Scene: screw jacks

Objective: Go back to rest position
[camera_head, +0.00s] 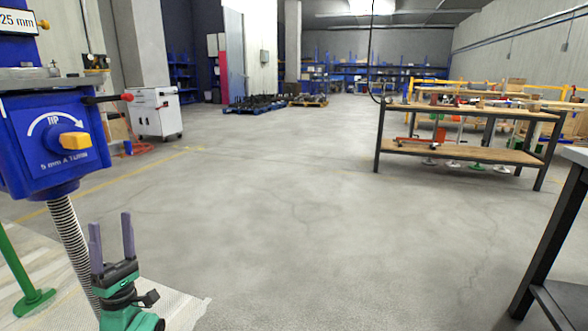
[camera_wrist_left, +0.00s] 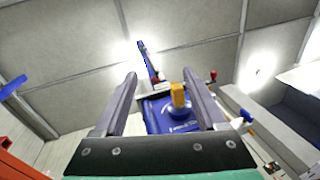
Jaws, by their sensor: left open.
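My left gripper (camera_head: 112,240) points up at the lower left of the head view, its two grey fingers apart and empty. It stands in front of and below the blue screw jack (camera_head: 35,165), near its threaded screw (camera_head: 72,235). The jack's front carries a yellow knob (camera_head: 75,141), a curved white arrow with "UP" and "5 mm a turn". In the left wrist view the gripper's fingers (camera_wrist_left: 170,92) frame the blue jack (camera_wrist_left: 160,112) and its yellow knob (camera_wrist_left: 178,97), with a gap between them. My right gripper is not in view.
A green foot (camera_head: 35,302) stands on a pale mat (camera_head: 185,305) at lower left. A white cabinet (camera_head: 155,112) stands behind the jack. A wooden-topped workbench (camera_head: 470,112) is at right, and a dark table frame (camera_head: 555,230) at the right edge. The middle floor is clear.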

